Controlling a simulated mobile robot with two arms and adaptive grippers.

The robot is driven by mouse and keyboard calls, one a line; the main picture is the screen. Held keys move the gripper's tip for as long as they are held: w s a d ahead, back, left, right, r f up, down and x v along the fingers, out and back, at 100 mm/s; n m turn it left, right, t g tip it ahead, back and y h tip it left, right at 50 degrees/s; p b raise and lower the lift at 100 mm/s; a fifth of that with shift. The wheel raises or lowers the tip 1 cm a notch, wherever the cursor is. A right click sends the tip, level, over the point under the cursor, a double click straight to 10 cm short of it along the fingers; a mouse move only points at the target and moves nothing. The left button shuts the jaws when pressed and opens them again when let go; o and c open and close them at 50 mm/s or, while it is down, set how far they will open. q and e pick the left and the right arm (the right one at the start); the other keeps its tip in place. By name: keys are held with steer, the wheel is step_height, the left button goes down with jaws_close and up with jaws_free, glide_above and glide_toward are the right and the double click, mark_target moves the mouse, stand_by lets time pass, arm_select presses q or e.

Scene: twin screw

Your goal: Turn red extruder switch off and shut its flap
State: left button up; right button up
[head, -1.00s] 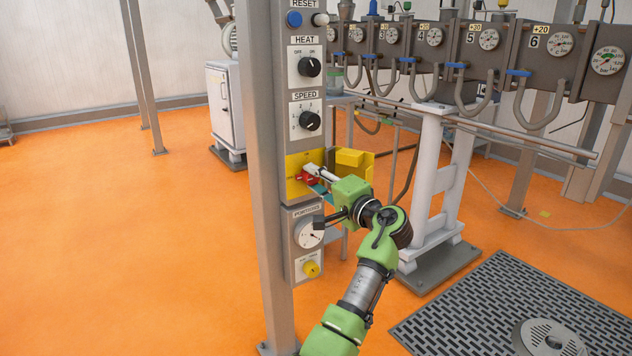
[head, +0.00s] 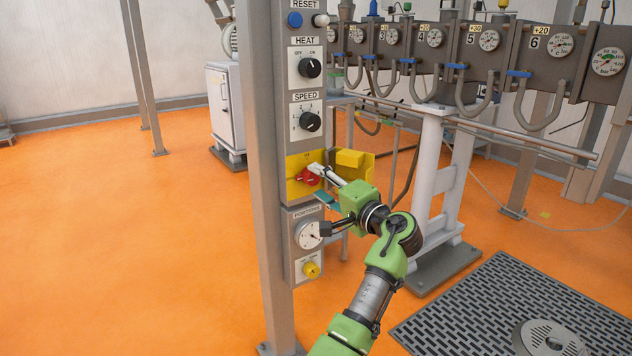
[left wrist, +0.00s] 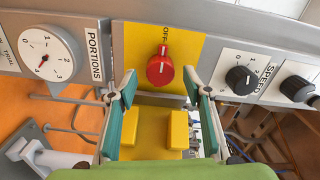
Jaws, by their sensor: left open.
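The red switch (head: 307,176) sits on a yellow panel (head: 293,188) on the grey post. In the left wrist view the switch (left wrist: 160,71) has its white mark pointing up, toward lettering that reads OFF. The yellow flap (head: 362,161) stands open, out from the panel's right side. In the left wrist view the flap (left wrist: 152,155) with two raised yellow blocks lies below the switch, between my fingers. My left gripper (left wrist: 160,88) is open and empty, its teal fingers apart on either side and just short of the switch. My right gripper is not in view.
The HEAT knob (head: 310,67) and SPEED knob (head: 310,121) are above the yellow panel. The PORTIONS dial (head: 308,235) and a yellow knob (head: 311,270) are below it. A white stand (head: 432,180) rises behind my arm. Open orange floor lies left of the post.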

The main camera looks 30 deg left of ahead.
arm_select(q)
steer(key=v, duration=0.9)
steer(key=shift+s+d, duration=0.15)
steer(key=shift+d, duration=0.2)
